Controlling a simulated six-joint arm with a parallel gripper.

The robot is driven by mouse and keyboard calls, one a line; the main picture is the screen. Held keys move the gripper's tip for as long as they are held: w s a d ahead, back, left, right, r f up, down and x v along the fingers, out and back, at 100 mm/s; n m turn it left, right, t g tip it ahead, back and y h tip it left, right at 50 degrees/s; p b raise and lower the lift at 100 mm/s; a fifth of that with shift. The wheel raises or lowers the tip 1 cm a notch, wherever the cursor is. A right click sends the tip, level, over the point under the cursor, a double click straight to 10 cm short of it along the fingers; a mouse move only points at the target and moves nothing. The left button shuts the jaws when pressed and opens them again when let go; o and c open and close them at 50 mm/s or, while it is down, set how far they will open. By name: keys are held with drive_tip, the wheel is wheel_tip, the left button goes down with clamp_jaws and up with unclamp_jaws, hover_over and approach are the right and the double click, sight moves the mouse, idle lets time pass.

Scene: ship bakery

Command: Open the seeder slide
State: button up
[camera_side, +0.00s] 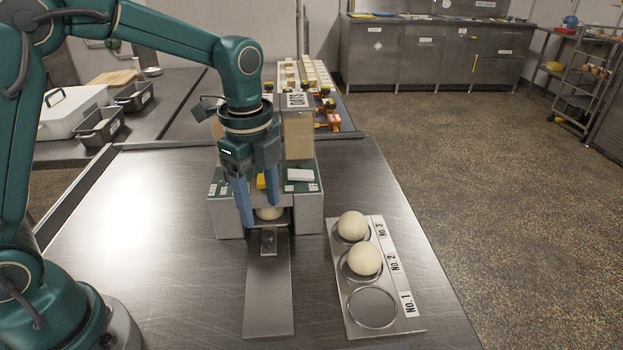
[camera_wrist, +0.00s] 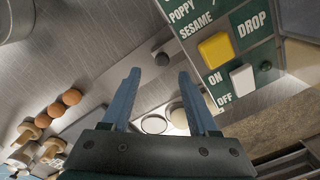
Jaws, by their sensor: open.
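The seeder (camera_side: 310,205) is a metal box with green label panels, standing mid-table. In the wrist view its green panel (camera_wrist: 252,30) shows POPPY, SESAME, DROP, ON and OFF, with a yellow block and a white switch (camera_wrist: 243,78). In front of the ball is a small metal piece (camera_side: 268,240), possibly the slide's handle; I cannot tell how far the slide is out. My gripper (camera_side: 257,215) is open and empty, fingers down at the seeder's front. It also shows in the wrist view (camera_wrist: 158,75).
A flat metal strip (camera_side: 268,300) runs forward from the seeder. To the right a metal tray (camera_side: 350,300) has dough balls at No. 2 (camera_side: 364,259) and No. 3 (camera_side: 351,225); No. 1 is empty. An OATS sign (camera_side: 298,100) stands behind. The left tabletop is clear.

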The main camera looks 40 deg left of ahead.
sight(267, 234)
drive_tip(key=shift+w+f+m, duration=0.3)
drive_tip(key=shift+f+m, duration=0.2)
drive_tip(key=shift+f, duration=2.65)
clamp_jaws()
